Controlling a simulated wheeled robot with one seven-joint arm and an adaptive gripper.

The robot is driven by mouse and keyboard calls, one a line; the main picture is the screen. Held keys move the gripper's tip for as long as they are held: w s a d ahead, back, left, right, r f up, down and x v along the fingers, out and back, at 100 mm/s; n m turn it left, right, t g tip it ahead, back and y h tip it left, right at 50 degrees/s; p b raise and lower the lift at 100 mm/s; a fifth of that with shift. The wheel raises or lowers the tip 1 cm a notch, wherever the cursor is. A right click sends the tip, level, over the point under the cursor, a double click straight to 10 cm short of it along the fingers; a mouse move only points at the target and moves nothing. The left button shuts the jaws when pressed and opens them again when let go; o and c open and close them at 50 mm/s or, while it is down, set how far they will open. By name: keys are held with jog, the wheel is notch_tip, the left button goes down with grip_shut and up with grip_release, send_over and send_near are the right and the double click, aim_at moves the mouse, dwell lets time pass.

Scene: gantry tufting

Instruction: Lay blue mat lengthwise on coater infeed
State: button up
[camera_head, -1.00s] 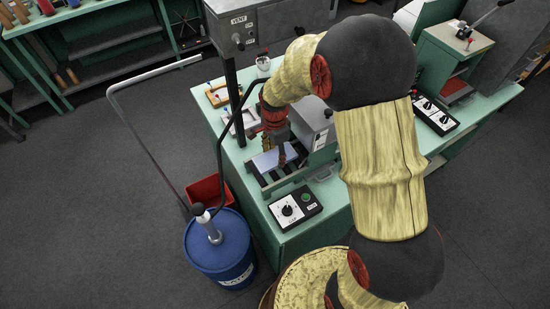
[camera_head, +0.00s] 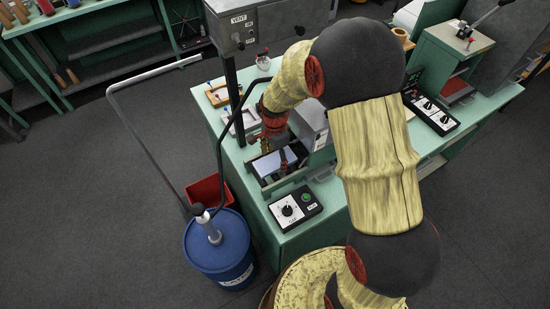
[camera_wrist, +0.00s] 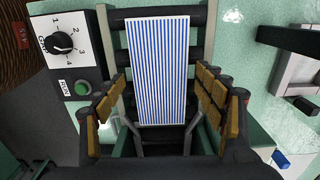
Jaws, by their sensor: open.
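The blue-and-white striped mat (camera_wrist: 158,70) lies flat on the dark rollers of the coater infeed (camera_wrist: 117,20) in the wrist view, its long side running up and down the picture. In the head view the mat (camera_head: 268,164) shows as a pale patch on the infeed, partly hidden by my gripper. My gripper (camera_wrist: 160,120) is open, its tan-padded fingers to either side of the mat's near end and apart from it. In the head view my gripper (camera_head: 275,150) is over the infeed, and its fingertips are hard to make out.
A control box (camera_head: 295,207) with a dial and green button stands beside the infeed. The blue drum (camera_head: 220,255) and red bin (camera_head: 205,190) stand on the floor to the left. A bent pipe (camera_head: 150,140) rises near the drum. Small clamps (camera_head: 217,95) sit further back on the bench.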

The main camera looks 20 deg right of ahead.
aim_at(275, 161)
jog(key=s+r+n+t+p, duration=0.1)
jog(key=s+r+n, duration=0.25)
jog(key=r, duration=0.85)
jog(key=s+r+n+t, duration=0.1)
jog(key=s+r+n, duration=0.3)
jog(key=r, duration=0.9)
jog(key=s+r+n+t, duration=0.1)
jog(key=s+r+n, duration=0.2)
jog(key=s, duration=0.4)
jog(key=s+r+n+t, duration=0.2)
jog(key=s+n, duration=0.3)
jog(key=s, duration=0.3)
jog(key=shift+r+t, duration=0.3)
jog(key=shift+r, duration=0.1)
jog(key=shift+f, duration=0.1)
notch_tip(275, 161, down, 9)
jog(key=b, duration=0.9)
jog(key=shift+f, duration=0.15)
